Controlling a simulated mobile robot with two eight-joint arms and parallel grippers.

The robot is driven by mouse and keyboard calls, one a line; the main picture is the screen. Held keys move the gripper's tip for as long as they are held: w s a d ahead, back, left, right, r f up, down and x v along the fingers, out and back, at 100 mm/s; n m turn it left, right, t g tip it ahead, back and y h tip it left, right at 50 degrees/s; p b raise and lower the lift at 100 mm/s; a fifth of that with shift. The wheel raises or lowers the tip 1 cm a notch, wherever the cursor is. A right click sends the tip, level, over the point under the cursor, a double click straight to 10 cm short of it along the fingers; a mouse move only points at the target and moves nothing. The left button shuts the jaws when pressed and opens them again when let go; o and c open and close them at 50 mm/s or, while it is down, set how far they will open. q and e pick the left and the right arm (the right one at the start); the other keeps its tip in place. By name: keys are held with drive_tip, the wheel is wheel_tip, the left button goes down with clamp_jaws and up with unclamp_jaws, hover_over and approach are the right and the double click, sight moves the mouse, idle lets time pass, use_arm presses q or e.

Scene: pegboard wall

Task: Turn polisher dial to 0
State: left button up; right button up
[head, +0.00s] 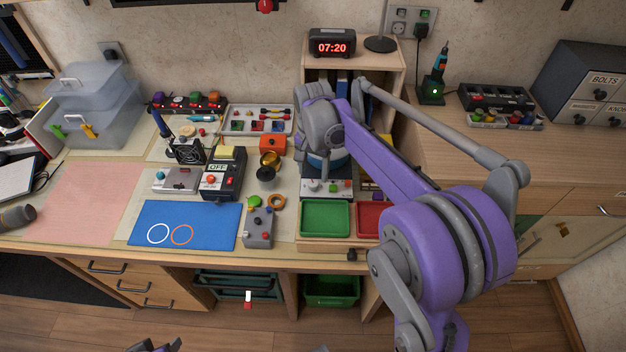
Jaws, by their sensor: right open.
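A machine that looks like the polisher (341,187) stands on the bench behind the green tray. It has a pale front panel with small coloured controls and a blue round part above. The dial's setting is too small to read. My right arm reaches over from the lower right, and its grey wrist and gripper (323,146) are above and in front of this machine, covering much of its top. The right gripper is open; its fingertips are hard to make out, and I cannot tell whether it touches the machine. Only dark tips of my left gripper (155,346) show at the bottom edge.
A green tray (325,219) and a partly covered red tray (369,218) lie in front of the machine. A grey control box (259,229), an orange ring and a box marked OFF (222,176) stand to its left. A shelf with a clock (332,43) is behind.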

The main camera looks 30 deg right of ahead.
sight(313, 183)
drive_tip(key=shift+f, duration=2.1)
clamp_jaws()
